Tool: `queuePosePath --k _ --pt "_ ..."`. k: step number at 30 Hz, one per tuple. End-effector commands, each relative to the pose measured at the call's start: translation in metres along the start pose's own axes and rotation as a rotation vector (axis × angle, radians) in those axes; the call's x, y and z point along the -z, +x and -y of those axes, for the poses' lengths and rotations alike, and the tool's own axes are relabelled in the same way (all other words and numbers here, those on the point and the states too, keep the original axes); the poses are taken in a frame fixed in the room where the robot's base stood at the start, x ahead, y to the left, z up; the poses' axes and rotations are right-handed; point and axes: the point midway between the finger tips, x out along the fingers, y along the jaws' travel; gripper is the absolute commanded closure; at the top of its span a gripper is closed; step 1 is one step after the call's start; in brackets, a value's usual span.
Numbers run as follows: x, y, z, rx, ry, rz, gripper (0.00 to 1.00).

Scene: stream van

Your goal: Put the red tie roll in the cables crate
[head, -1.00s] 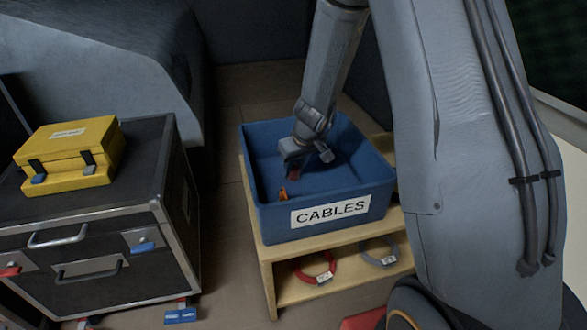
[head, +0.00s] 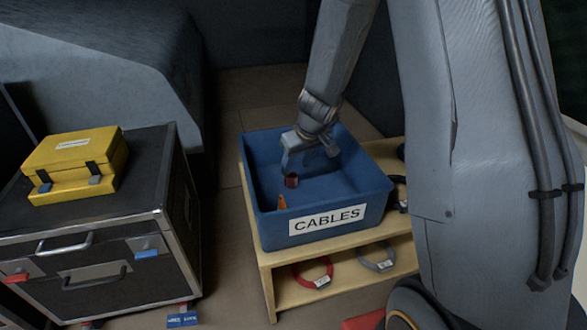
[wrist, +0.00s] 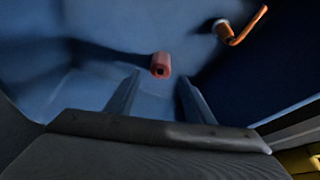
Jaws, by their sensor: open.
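The red tie roll (head: 292,181) is inside the walls of the blue crate labelled CABLES (head: 327,219). In the wrist view the roll (wrist: 160,65) shows its round end with a dark hole, just beyond the fingertips and apart from both fingers. I cannot tell for sure whether it touches the crate floor. My gripper (head: 308,160) is over the crate, pointing down into it, open and empty. Its two fingers (wrist: 159,82) stand apart in the wrist view.
An orange item (head: 282,202) lies in the crate by its front wall. The crate stands on a wooden shelf (head: 262,258) with a red cable loop (head: 298,279) and a grey one (head: 362,262) below. A yellow case (head: 75,160) sits on a black flight case (head: 150,185) at left.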

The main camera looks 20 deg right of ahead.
Motion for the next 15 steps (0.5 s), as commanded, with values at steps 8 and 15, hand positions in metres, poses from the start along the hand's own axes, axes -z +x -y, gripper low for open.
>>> queuePosePath --k 8,15 --pt "0.000 -0.044 0.000 0.000 0.000 0.000 0.52" --pt "0.000 -0.069 0.023 0.029 -0.006 0.007 0.52"
